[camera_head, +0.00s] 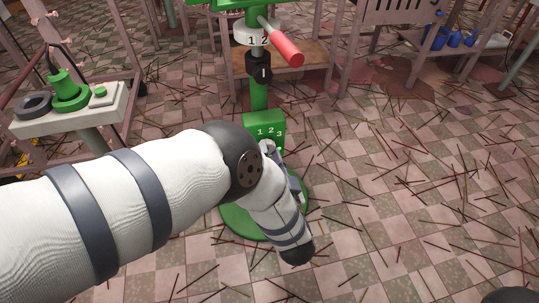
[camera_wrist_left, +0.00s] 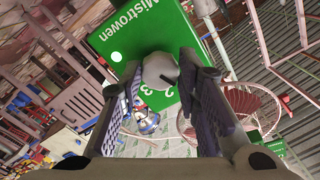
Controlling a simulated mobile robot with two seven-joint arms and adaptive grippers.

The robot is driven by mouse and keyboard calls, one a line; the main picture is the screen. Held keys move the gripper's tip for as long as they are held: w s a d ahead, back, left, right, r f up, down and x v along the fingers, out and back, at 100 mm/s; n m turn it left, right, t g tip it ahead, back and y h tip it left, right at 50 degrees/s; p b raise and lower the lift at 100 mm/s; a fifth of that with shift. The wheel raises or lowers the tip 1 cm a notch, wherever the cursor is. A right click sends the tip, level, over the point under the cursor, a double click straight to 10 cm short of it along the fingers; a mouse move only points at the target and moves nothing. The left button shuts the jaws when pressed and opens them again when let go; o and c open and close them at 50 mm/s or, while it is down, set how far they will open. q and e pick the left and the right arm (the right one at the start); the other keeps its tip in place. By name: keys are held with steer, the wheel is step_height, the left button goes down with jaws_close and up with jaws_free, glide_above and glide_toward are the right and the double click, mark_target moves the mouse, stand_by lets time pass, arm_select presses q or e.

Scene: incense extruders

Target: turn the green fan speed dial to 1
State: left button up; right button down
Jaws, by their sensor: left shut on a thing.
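A green box (camera_head: 263,122) marked 1, 2 and 3 sits low on a green post, above a round green base (camera_head: 238,222). In the left wrist view the green box (camera_wrist_left: 225,55) bears the word Mistrowen and a small lit round spot (camera_wrist_left: 116,57). A pale grey rounded dial (camera_wrist_left: 160,70) is on the box, between my left gripper's (camera_wrist_left: 160,82) two ridged fingers, which are shut on it. Some of the numbers are partly covered by the fingers. In the head view my left gripper (camera_head: 271,150) is largely hidden behind my own arm, and the dial's setting cannot be read.
Higher on the post are a white collar (camera_head: 252,36) with numbers, a black knob (camera_head: 260,68) and a red handle (camera_head: 281,44). A pale stand (camera_head: 70,117) with green controls is at left. Thin sticks litter the tiled floor (camera_head: 410,170).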

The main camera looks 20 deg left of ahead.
arm_select(q)
steer(key=shift+s, duration=0.1)
steer(key=o, duration=1.2)
steer(key=shift+c, duration=0.2)
steer(key=v, duration=0.7)
steer(key=shift+s+d, duration=0.2)
steer(key=shift+f, duration=0.1)
